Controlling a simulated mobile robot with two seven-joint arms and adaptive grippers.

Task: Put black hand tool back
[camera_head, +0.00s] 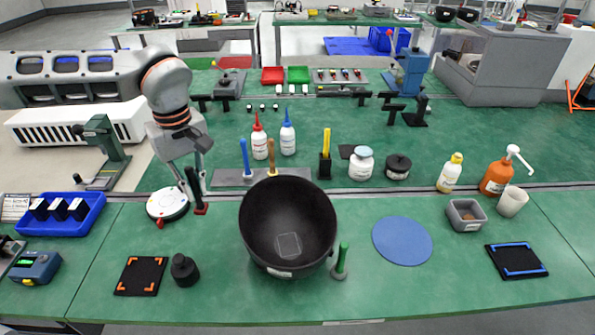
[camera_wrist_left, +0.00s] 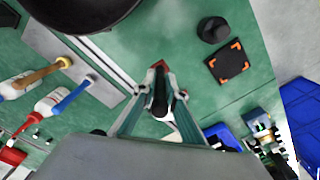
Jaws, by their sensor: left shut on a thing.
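My left gripper (camera_head: 195,170) comes down from above and is shut on the tool's upper part. In the left wrist view the tool (camera_wrist_left: 160,103) shows end-on between the fingers (camera_wrist_left: 160,92), with red just beyond it. A grey holder plate (camera_head: 225,179) with a blue-handled and a wooden-handled tool is to the right. My right gripper is not in view.
A white round device (camera_head: 167,205) is close left of the tool. A large black bowl (camera_head: 288,222) stands to the right, with a green-handled tool (camera_head: 342,258) beside it. A black orange-cornered mat (camera_head: 140,276) and a black weight (camera_head: 184,270) are in front.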

